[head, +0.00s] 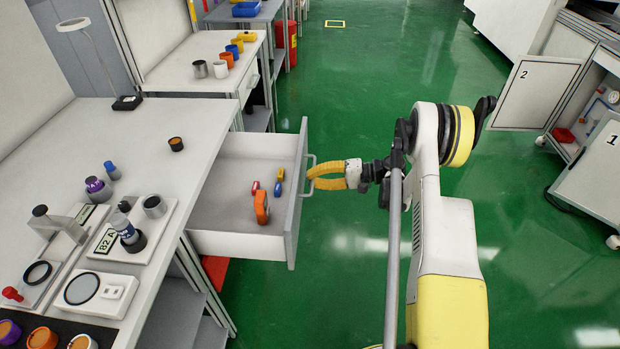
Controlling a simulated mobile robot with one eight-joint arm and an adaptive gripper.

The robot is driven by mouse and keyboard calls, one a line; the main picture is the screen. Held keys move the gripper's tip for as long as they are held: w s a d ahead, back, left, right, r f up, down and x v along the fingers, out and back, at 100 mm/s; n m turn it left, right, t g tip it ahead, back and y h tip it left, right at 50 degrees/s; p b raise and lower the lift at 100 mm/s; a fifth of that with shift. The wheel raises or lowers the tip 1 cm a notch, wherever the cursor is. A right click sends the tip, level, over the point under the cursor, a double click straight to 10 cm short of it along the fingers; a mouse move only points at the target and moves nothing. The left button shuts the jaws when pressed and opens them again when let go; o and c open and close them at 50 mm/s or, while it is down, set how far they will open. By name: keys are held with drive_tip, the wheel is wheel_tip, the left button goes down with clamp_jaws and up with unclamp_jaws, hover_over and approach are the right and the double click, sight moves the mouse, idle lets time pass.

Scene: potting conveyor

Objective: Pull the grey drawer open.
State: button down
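The grey drawer (298,205) stands pulled well out from under the white workbench, and its inside shows. In it lie an orange tool (261,207) and several small red, blue and yellow pieces (279,182). The drawer's bar handle (312,170) is on its front, facing right. My gripper (318,176) has yellow fingers that reach the handle from the right. The fingertips meet or overlap the handle, with a gap between the fingers farther back. The exact contact at the handle is too small to see clearly.
The workbench (130,140) on the left carries jars, a lamp and instruments. A second bench (190,70) stands behind it. Open cabinet doors marked 2 (535,92) and 1 (597,170) are at the right. Green floor (370,70) is clear between them.

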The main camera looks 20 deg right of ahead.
drive_tip(key=c, duration=1.5)
unclamp_jaws()
drive_tip(key=v, duration=1.2)
drive_tip(key=shift+w, duration=0.1)
